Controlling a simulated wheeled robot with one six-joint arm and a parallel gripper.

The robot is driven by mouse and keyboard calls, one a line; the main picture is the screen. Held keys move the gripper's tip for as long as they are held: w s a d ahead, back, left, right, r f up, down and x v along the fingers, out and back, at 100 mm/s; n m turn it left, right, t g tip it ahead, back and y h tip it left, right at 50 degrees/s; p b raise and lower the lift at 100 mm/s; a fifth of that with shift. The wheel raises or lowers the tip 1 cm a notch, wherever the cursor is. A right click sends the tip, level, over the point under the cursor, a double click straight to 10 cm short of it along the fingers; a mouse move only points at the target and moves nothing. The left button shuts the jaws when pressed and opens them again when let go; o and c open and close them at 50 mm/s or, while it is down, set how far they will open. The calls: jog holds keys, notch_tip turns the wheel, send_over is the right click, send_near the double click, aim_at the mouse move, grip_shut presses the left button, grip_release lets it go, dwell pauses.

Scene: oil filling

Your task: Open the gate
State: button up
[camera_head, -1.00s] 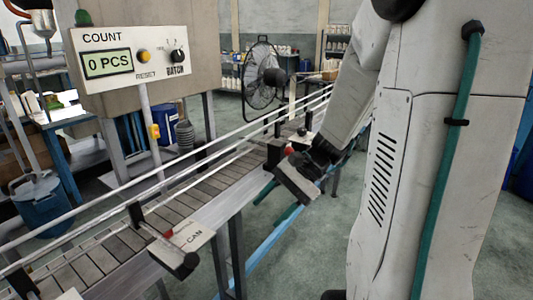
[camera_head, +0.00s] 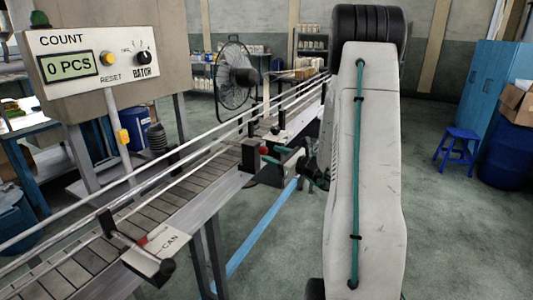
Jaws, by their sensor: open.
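The conveyor (camera_head: 160,210) runs from the lower left to the upper middle, with rails along it. Farther along, a dark block with a red knob (camera_head: 264,150) stands at the near edge, and a pale plate with a black knob (camera_head: 276,134) lies just beyond. I cannot tell which of these is the gate. My arm hides part of the far conveyor.
A count box (camera_head: 95,60) reading 0 PCS stands behind the conveyor at left. A fan (camera_head: 236,78) stands beyond it. A blue stool (camera_head: 457,148) and blue barrel (camera_head: 507,152) are at right. The floor between my arm and the stool is clear.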

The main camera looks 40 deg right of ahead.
aim_at(267, 150)
jog(key=shift+w+a, duration=0.15)
jog(key=shift+w, duration=0.75)
jog(key=shift+w+a, duration=0.1)
jog(key=shift+w, duration=0.8)
